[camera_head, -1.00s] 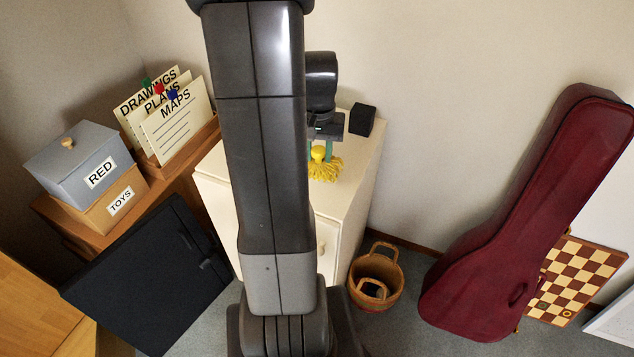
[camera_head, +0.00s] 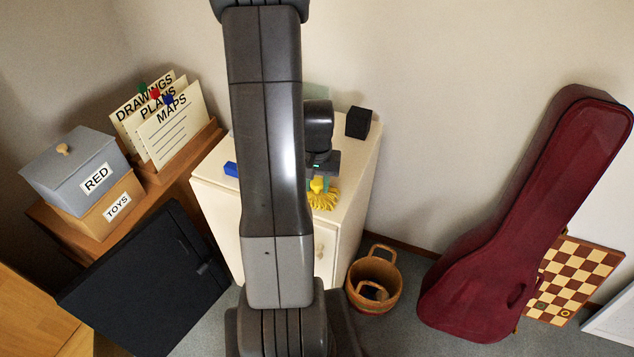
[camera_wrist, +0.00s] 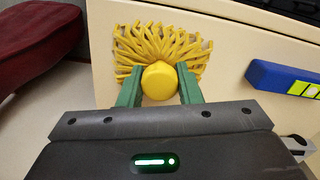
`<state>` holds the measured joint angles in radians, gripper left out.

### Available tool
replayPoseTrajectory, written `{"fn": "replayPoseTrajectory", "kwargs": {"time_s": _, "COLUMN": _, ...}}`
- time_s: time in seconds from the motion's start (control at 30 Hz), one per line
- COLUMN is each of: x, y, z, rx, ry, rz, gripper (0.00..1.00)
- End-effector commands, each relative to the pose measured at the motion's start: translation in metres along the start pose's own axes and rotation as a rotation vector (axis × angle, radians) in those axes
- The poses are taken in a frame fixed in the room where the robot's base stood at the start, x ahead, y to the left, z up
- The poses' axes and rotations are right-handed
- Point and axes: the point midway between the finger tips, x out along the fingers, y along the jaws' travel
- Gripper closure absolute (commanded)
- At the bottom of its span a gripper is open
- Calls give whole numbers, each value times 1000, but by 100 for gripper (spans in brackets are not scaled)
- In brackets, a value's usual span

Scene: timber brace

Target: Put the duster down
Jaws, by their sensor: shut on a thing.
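The yellow duster (camera_head: 322,197) has a round knob and a fringe of yellow strands. My gripper (camera_head: 318,184) is shut on its knob, over the top of the cream cabinet (camera_head: 350,150). In the wrist view the green fingers of my gripper (camera_wrist: 160,84) stand on either side of the knob of the duster (camera_wrist: 160,45). The strands spread out over the cream surface near its edge. I cannot tell whether they touch it. My arm hides part of the cabinet top in the head view.
A black box (camera_head: 358,122) stands at the back of the cabinet top. A blue object (camera_head: 231,169) lies on its left side, also in the wrist view (camera_wrist: 280,78). A basket (camera_head: 374,282) and a dark red instrument case (camera_head: 500,230) stand to the right on the floor.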

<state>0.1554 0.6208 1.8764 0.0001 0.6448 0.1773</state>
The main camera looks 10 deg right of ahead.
Motion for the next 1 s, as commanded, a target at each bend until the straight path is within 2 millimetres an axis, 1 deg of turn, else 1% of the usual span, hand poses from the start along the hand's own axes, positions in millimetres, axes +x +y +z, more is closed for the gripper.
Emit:
{"fn": "replayPoseTrajectory", "kwargs": {"time_s": 0.23, "x": 5, "y": 0, "z": 0, "rx": 0, "ry": 0, "rz": 0, "gripper": 87}}
{"fn": "replayPoseTrajectory", "kwargs": {"time_s": 0.27, "x": 3, "y": 0, "z": 0, "rx": 0, "ry": 1, "rz": 0, "gripper": 63}}
{"fn": "replayPoseTrajectory", "kwargs": {"time_s": 0.33, "x": 3, "y": 0, "z": 0, "rx": 0, "ry": 0, "rz": 0, "gripper": 49}}
{"fn": "replayPoseTrajectory", "kwargs": {"time_s": 0.37, "x": 3, "y": 0, "z": 0, "rx": 0, "ry": 0, "rz": 0, "gripper": 47}}
{"fn": "replayPoseTrajectory", "kwargs": {"time_s": 0.63, "x": 2, "y": 0, "z": 0, "rx": 0, "ry": 0, "rz": 0, "gripper": 47}}
{"fn": "replayPoseTrajectory", "kwargs": {"time_s": 0.77, "x": -4, "y": 0, "z": -1, "rx": 0, "ry": 2, "rz": 0, "gripper": 47}}
{"fn": "replayPoseTrajectory", "kwargs": {"time_s": 0.87, "x": -16, "y": 0, "z": -1, "rx": 0, "ry": 5, "rz": -1, "gripper": 47}}
{"fn": "replayPoseTrajectory", "kwargs": {"time_s": 1.0, "x": -43, "y": 0, "z": -2, "rx": 0, "ry": 8, "rz": -1, "gripper": 47}}
